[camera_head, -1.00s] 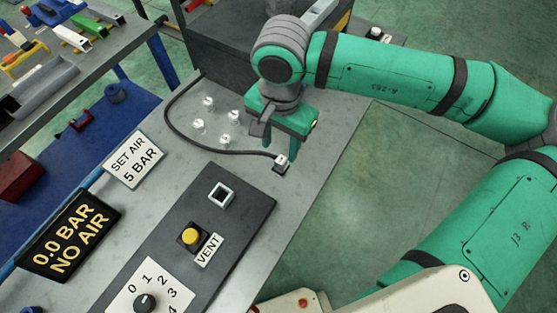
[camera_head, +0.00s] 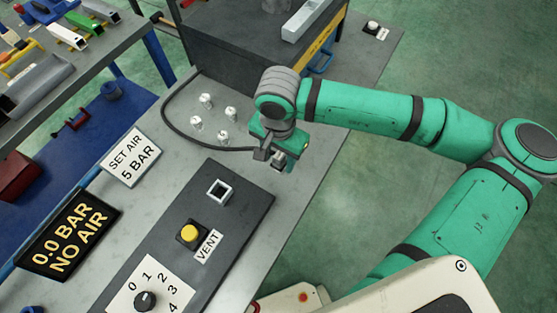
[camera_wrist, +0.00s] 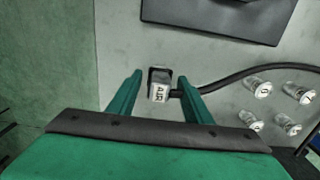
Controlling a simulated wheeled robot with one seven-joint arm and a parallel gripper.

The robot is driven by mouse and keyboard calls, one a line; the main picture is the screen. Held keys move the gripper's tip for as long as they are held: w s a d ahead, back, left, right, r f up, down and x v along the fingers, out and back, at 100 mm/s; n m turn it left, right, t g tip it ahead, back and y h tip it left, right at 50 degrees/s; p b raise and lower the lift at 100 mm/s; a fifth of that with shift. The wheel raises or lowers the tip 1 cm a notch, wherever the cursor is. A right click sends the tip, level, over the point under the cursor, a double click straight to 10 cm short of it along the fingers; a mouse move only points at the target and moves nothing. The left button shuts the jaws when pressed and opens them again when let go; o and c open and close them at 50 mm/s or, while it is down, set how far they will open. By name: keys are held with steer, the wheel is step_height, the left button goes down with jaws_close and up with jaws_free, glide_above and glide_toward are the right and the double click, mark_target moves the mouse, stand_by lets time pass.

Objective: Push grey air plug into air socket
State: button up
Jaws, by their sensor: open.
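The air plug (camera_wrist: 158,90) is a small block with a white face reading AIR, lying on the grey bench top with a dark cable (camera_wrist: 230,78) leaving it on the right in the wrist view. My gripper (camera_wrist: 160,76) is open, with one finger on each side of the plug and gaps showing. In the head view my gripper (camera_head: 282,164) is low at the bench's right part and hides most of the plug. The air socket (camera_head: 220,190) is a square white-rimmed opening in the dark panel (camera_head: 240,212), left of and nearer than my gripper. It looks empty.
The panel also carries a yellow VENT button (camera_head: 191,234) and a dial (camera_head: 144,300). A display (camera_head: 68,233) reads 0.0 BAR NO AIR. A sign (camera_head: 130,156) reads SET AIR 5 BAR.

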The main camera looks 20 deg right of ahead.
steer(key=shift+f, duration=0.1)
steer(key=shift+c, duration=0.6)
jaws_close()
